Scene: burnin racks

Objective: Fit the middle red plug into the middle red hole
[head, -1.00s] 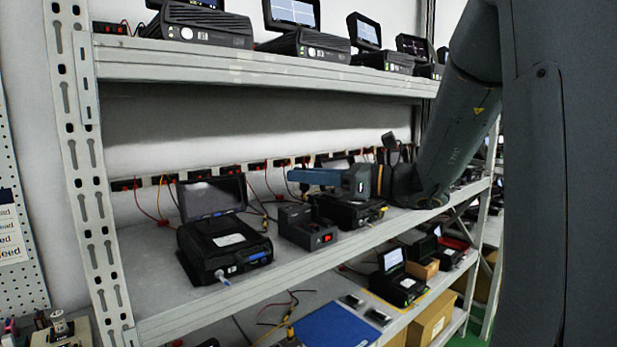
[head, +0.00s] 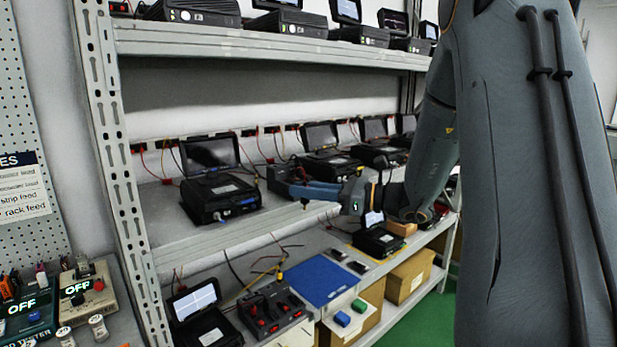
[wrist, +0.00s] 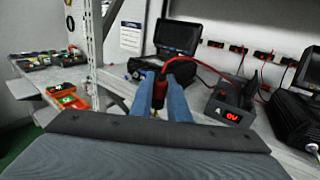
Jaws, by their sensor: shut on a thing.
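My gripper (head: 297,190) is in front of the middle shelf's edge in the head view, with its blue fingers pointing left. In the wrist view my gripper (wrist: 163,98) is shut on a red plug (wrist: 159,92) with a brass-coloured tip. A red wire loops from the plug up and to the right. I cannot tell from these frames whether it is the middle plug. Red and black sockets (wrist: 240,49) line the back of the shelf, clear of the gripper. I cannot make out which hole is the middle red one.
A black device with a raised screen (head: 219,197) sits on the middle shelf (head: 185,250). Tester boxes reading OFF (head: 88,290) stand at lower left. A rack post (head: 112,130) stands between.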

